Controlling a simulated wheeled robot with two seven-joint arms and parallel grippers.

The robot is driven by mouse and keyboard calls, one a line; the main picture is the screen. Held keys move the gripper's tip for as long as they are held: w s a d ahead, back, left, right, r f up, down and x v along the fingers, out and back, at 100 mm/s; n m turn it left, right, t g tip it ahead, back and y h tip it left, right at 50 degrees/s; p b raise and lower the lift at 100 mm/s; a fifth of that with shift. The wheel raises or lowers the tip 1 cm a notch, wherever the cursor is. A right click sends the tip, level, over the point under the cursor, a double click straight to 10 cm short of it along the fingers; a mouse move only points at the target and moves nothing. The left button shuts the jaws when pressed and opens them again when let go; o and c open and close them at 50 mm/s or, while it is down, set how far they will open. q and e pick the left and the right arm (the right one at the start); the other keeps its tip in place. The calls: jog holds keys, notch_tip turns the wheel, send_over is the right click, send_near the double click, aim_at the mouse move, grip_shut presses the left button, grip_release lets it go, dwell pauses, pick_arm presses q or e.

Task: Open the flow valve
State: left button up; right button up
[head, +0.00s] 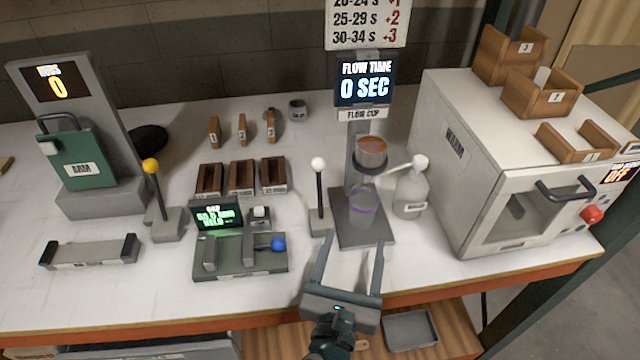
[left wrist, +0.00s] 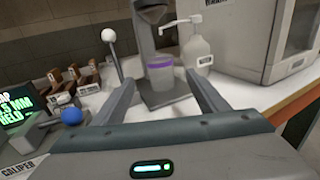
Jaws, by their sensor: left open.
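The flow cup (head: 371,146) holds brown liquid on a grey stand, under a screen (head: 365,82) reading "FLOW TIME 0 SEC". A clear cup with a purple rim (head: 362,208) stands below it, also in the left wrist view (left wrist: 160,74). Just left of the stand is an upright lever with a white ball (head: 318,164), also in the left wrist view (left wrist: 108,36). No label names the valve. My left gripper (head: 350,240) is open and empty in front of the stand, apart from lever and cup. My right gripper is out of view.
A white pump bottle (head: 411,193) stands right of the stand, beside a large oven (head: 500,170). A caliper device with a blue knob (head: 240,255) sits to the left, with a yellow-ball lever (head: 151,167) beyond. The table's front edge lies below my gripper.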

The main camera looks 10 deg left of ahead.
pick_arm(q)
jog(key=shift+a, duration=0.1)
jog(key=c, duration=1)
jog(key=shift+w+a+r, duration=0.15)
jog(key=shift+a+r, duration=0.1)
jog(key=shift+r, duration=0.05)
jog(key=c, duration=0.5)
jog(key=a+r+m+t+h, duration=0.1)
jog(key=a+r+m, duration=0.1)
jog(key=w+a+r+m+t+h, duration=0.1)
jog(key=a+r+h, duration=0.1)
jog(key=shift+r+m+t, duration=0.3)
jog(key=shift+m+t, duration=0.1)
grip_shut()
jog(key=w+a+r+m+g+h, duration=0.1)
jog(key=w+a+m+g+h, duration=0.3)
jog(key=a+m+g, duration=0.5)
jog(key=shift+a+r+m+g+h, duration=0.25)
jog(key=shift+a+m+h, duration=1.05)
jog(key=shift+a+m, duration=2.15)
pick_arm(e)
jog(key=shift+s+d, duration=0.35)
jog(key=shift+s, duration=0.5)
pick_arm(q)
jog(key=shift+d+m, duration=0.95)
jog(key=shift+d, duration=0.05)
